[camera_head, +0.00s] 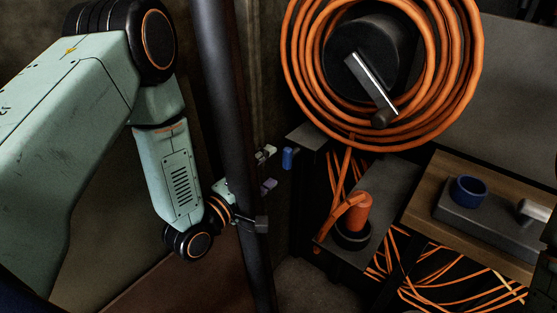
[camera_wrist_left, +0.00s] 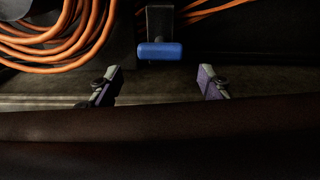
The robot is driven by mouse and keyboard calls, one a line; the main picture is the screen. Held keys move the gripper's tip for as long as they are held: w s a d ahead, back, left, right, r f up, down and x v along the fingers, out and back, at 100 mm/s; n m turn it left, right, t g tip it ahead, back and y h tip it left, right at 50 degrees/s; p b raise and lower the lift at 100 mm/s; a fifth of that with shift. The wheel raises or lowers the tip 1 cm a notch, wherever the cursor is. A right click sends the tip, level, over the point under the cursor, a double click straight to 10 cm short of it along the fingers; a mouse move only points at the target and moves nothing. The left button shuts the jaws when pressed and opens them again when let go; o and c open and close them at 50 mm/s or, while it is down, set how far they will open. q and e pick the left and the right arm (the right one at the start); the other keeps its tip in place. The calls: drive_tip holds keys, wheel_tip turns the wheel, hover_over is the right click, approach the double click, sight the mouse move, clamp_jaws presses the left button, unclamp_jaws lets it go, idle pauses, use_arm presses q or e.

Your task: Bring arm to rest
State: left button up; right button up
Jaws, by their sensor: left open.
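My left arm comes in from the left in the head view, and its gripper (camera_head: 267,171) is partly behind a dark vertical pipe. The left gripper is open, with two pale and purple fingers set apart and nothing between them. A blue handle (camera_head: 288,158) is just beyond the fingers, to their right. In the left wrist view the open fingers (camera_wrist_left: 160,85) stand either side of the picture's middle, and the blue handle (camera_wrist_left: 160,51) on a dark bracket is ahead of them, apart from both. My right gripper is not in view.
The dark pipe (camera_head: 228,110) runs top to bottom close by my left wrist. An orange hose coil (camera_head: 455,75) hangs on a black reel (camera_head: 350,55) with a crank. An orange plug (camera_head: 357,212), a blue ring (camera_head: 468,190) and a wooden surface (camera_head: 425,200) are at right.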

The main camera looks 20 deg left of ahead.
sight(284, 157)
use_arm(q)
drive_tip(key=shift+v, duration=0.85)
drive_tip(key=shift+w, duration=0.15)
drive_tip(key=x, duration=0.7)
drive_tip(key=shift+w+d, duration=0.1)
